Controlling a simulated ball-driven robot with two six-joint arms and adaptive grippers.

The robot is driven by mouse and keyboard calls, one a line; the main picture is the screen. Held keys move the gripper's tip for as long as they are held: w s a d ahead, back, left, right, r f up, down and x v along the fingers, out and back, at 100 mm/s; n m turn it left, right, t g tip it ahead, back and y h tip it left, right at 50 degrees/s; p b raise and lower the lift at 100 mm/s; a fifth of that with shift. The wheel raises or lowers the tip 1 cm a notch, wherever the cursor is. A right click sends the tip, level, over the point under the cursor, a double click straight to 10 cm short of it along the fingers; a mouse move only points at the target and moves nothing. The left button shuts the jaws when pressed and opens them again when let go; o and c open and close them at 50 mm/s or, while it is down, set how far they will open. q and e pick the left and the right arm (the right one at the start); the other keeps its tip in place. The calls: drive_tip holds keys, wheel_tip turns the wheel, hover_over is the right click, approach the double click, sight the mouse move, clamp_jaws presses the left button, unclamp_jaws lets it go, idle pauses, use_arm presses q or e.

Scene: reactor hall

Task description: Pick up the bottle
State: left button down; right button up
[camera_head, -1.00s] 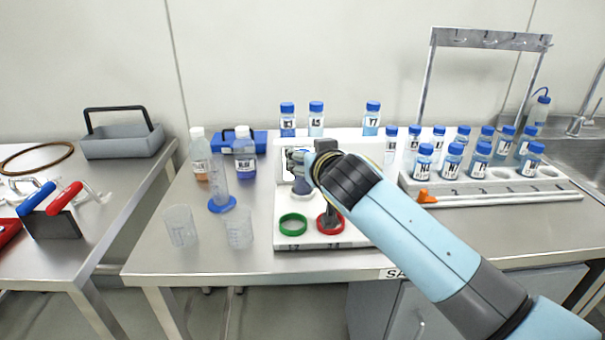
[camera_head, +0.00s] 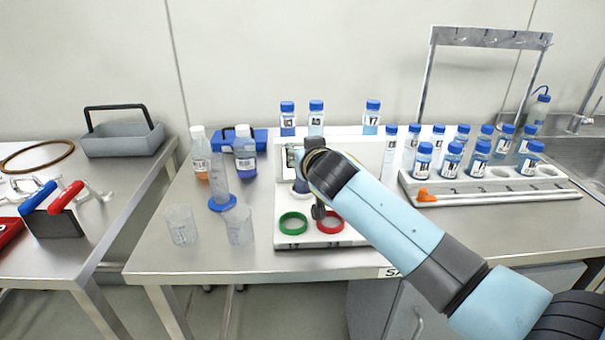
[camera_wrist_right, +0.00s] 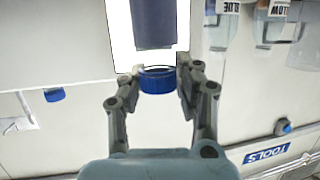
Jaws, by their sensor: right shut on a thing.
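My right gripper (camera_wrist_right: 158,76) is shut on a bottle (camera_wrist_right: 157,80), seen in the right wrist view. Only its blue cap shows between the two fingertips. The body of the bottle is hidden. I cannot tell whether the bottle touches the station. My left gripper is in neither view.
The white station (camera_head: 284,240) carries a green ring (camera_head: 293,222), a red ring (camera_head: 330,229) and a dark cylinder (camera_head: 301,186). A rack (camera_head: 480,201) of blue-capped bottles stands right. Beakers (camera_head: 181,225), bottles and a graduated cylinder (camera_head: 219,182) stand left.

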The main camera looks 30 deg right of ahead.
clamp_jaws()
